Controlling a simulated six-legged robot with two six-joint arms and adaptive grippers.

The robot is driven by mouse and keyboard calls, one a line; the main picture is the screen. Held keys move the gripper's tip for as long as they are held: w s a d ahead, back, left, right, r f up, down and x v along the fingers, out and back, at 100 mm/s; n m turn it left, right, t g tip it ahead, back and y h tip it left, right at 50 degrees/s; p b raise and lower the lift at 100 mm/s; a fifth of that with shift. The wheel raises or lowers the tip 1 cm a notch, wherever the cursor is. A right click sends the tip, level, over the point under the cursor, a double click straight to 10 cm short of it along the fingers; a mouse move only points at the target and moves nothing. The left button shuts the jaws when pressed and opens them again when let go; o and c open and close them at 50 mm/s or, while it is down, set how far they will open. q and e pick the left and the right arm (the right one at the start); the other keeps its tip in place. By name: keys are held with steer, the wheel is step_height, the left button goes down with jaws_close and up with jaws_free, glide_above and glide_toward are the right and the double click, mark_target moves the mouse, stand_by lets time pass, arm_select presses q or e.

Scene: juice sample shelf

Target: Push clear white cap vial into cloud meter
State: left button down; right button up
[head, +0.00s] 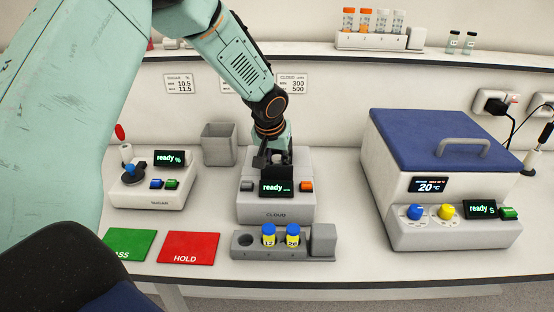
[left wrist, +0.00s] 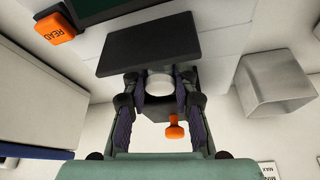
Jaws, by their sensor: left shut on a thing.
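The cloud meter (head: 276,206) stands in the middle of the bench, with a "ready" display, a grey button and an orange button. My left gripper (head: 274,160) reaches down over its top, behind the display and a raised dark lid (head: 277,172). In the left wrist view, my left gripper (left wrist: 160,88) is shut on the white cap (left wrist: 160,80) of a vial, close beside the dark lid (left wrist: 150,48). The vial's body is hidden, so I cannot tell how deep it sits in the meter. My right gripper is not in view.
A rack (head: 244,254) with two blue-capped yellow vials stands in front of the meter. A grey bin (head: 219,145) is behind left, another instrument (head: 152,190) at left, a blue-lidded unit (head: 440,140) at right. Green (head: 130,244) and red (head: 189,247) mats lie front left.

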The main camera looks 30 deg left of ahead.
arm_select(q)
steer(key=shift+f, duration=0.4)
steer(key=shift+s+f+b, duration=0.15)
steer(key=shift+f+b, duration=0.1)
steer(key=shift+b, duration=0.25)
steer(key=shift+s+f+p, duration=0.15)
steer(key=shift+f+p, duration=0.05)
steer(key=shift+p, duration=0.15)
steer(key=c, duration=1.3)
jaws_free()
steer(key=shift+d, duration=0.1)
steer(key=shift+c, duration=0.2)
steer(key=o, duration=0.3)
steer(key=shift+f, duration=0.1)
steer(key=shift+o, duration=0.2)
steer(key=shift+w+r, duration=0.2)
steer(key=shift+r, duration=0.05)
